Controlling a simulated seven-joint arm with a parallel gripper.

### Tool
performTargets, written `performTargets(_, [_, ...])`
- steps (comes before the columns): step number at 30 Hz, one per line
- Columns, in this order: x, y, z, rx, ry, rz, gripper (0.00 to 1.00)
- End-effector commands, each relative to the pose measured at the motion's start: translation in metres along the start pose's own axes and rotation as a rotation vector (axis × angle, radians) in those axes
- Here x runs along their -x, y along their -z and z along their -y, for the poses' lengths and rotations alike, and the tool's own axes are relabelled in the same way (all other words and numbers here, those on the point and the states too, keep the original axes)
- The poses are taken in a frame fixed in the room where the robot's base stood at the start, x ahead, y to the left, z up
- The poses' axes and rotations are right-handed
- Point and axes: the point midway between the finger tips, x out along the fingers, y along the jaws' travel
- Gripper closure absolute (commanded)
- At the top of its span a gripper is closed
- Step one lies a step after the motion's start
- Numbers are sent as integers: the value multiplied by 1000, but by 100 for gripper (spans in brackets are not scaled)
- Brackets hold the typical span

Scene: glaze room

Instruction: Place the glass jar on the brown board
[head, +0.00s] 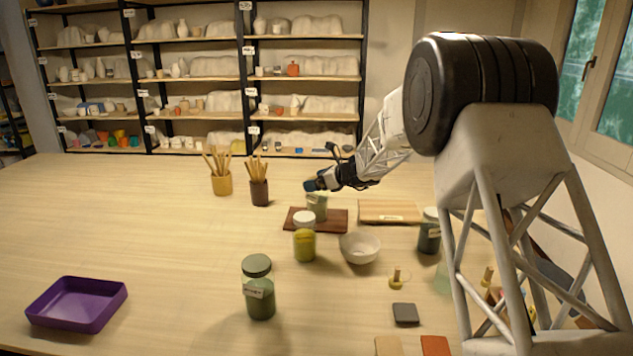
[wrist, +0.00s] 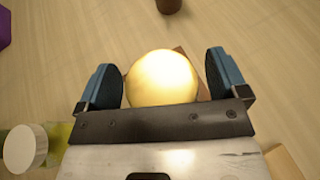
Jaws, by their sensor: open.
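A pale green glass jar (head: 317,207) stands upright on the dark brown board (head: 335,222), partly covered by my gripper. My gripper (head: 315,184) is at the top of this jar. In the wrist view its two blue fingers (wrist: 165,76) are spread on either side of a round, cream-yellow top (wrist: 163,82), with a gap visible on the right. A strip of the brown board (wrist: 204,90) shows beside that finger. The jar's body is hidden from the wrist view.
A yellow-green jar with a white lid (head: 304,243) and a white bowl (head: 360,248) stand close in front. A light wooden board (head: 388,211) lies to the right. Brush cups (head: 259,193) stand behind.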

Motion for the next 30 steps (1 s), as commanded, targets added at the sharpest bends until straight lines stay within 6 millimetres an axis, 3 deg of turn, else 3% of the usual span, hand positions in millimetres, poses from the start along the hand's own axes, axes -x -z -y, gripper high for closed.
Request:
performTargets(5, [4, -2, 0, 0, 1, 0, 8])
performTargets(11, [22, -3, 0, 0, 1, 1, 8])
performTargets(24, [90, -3, 0, 0, 2, 1, 8])
performTargets(30, [112, -2, 0, -1, 1, 0, 8])
